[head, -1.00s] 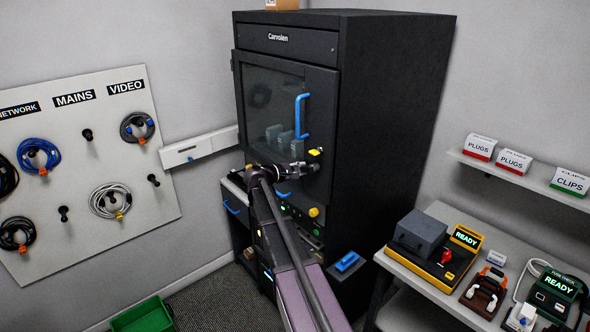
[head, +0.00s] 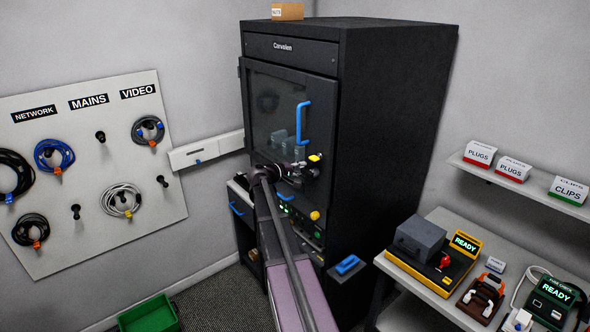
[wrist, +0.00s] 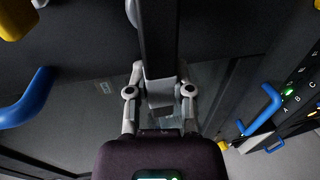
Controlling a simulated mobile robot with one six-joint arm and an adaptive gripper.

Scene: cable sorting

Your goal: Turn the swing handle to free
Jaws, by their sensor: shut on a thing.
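The swing handle shows in the wrist view as a dark bar (wrist: 157,40) running up from between my fingers. My gripper (wrist: 160,82) is shut on it, with one finger on each side. In the head view my gripper (head: 297,172) is at the right side of the black cabinet's glazed door (head: 270,100), just below a small yellow tab (head: 315,157). The handle is mostly hidden behind my gripper there, so I cannot tell its exact angle. The door looks closed.
A blue door pull (head: 302,122) is just above my gripper. Below are a yellow knob (head: 315,215) and another blue handle (head: 284,197). A bench (head: 420,288) with devices stands at right, a cable board (head: 90,225) at left, a green bin (head: 148,316) on the floor.

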